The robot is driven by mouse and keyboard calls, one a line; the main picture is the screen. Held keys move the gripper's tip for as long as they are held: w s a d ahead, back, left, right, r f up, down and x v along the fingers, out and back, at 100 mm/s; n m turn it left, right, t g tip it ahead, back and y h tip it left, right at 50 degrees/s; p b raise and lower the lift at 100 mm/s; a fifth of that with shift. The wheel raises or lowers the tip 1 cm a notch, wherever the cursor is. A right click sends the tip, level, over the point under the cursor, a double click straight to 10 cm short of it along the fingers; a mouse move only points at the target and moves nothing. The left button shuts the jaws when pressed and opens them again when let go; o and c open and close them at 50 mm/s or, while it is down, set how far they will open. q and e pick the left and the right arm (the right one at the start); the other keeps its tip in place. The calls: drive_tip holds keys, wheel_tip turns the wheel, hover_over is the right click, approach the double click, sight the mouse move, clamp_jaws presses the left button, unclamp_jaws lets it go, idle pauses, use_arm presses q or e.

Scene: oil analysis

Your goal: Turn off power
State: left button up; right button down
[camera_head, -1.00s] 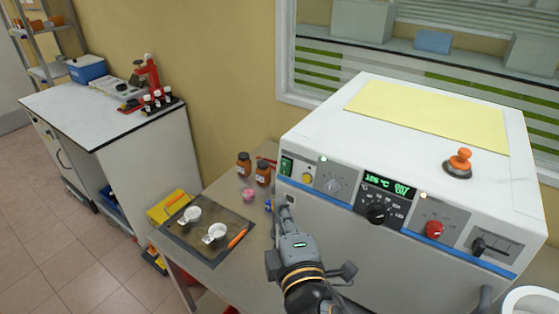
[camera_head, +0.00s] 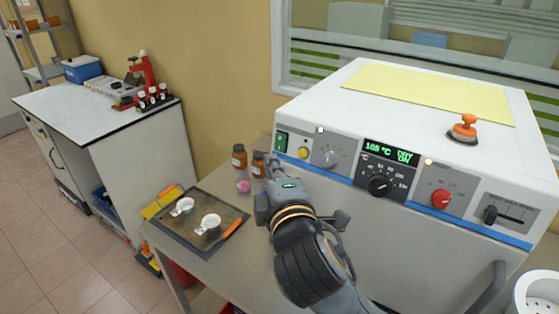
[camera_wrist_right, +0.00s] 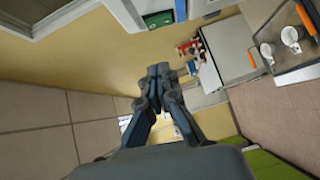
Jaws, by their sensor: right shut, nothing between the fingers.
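The white oven (camera_head: 400,112) has a control panel on its front. A green rocker switch (camera_head: 281,142) sits at the panel's left end, beside a yellow button (camera_head: 303,153). The oven's display (camera_head: 390,152) is lit green, reading about 105 °C, DRY and ON. My right gripper (camera_head: 272,163) is shut and empty, just below the green switch at the oven's left front corner. In the right wrist view its closed fingertips (camera_wrist_right: 158,72) point toward the green switch (camera_wrist_right: 158,19), with an apparent gap between. My left gripper is not in view.
Brown bottles (camera_head: 239,157) and a pink item (camera_head: 243,186) stand on the bench close left of my gripper. A dark tray (camera_head: 182,248) holds white cups (camera_head: 211,223). An orange knob (camera_head: 464,126) stands on the oven top.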

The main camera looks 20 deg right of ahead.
sight(275, 137)
drive_tip(key=w+d+b, duration=0.1)
drive_tip(key=w, duration=0.1)
drive_tip(key=w+d, duration=0.1)
drive_tip(key=w, duration=0.1)
drive_tip(key=w+d+f+b, duration=0.1)
drive_tip(key=w, duration=0.1)
drive_tip(key=shift+w+b, duration=0.3)
drive_tip(key=shift+w, duration=0.05)
drive_tip(key=shift+w+d+r, duration=0.15)
drive_tip(key=shift+w+d, duration=0.05)
drive_tip(key=shift+d, duration=0.2)
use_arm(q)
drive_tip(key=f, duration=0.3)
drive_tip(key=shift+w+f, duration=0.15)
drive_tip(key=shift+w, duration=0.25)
